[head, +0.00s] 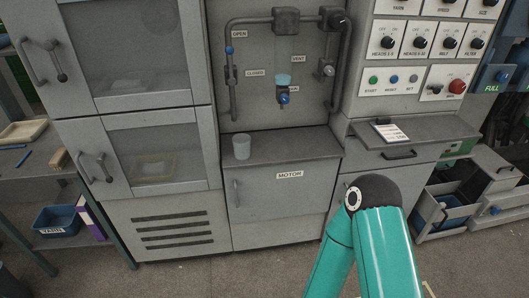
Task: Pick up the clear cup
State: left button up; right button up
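A clear, greyish cup (241,147) stands upright at the left end of the grey ledge (295,150) above the MOTOR cabinet. Nothing touches it apart from the ledge. A teal link of my arm rises from the bottom right of the head view, well to the right of and below the cup. Neither of my grippers shows in this view.
Closed cabinet doors (155,155) with handles are at left. A sloped shelf (425,130) holding a label card juts out at right. The ledge right of the cup is clear.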

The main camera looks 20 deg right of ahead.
aim_at(241, 142)
jog(key=u, duration=0.15)
jog(key=i, duration=0.9)
jog(key=z, duration=0.2)
jog(key=k, duration=0.75)
jog(key=u, duration=0.25)
jog(key=i, duration=0.65)
jog(key=z, duration=0.05)
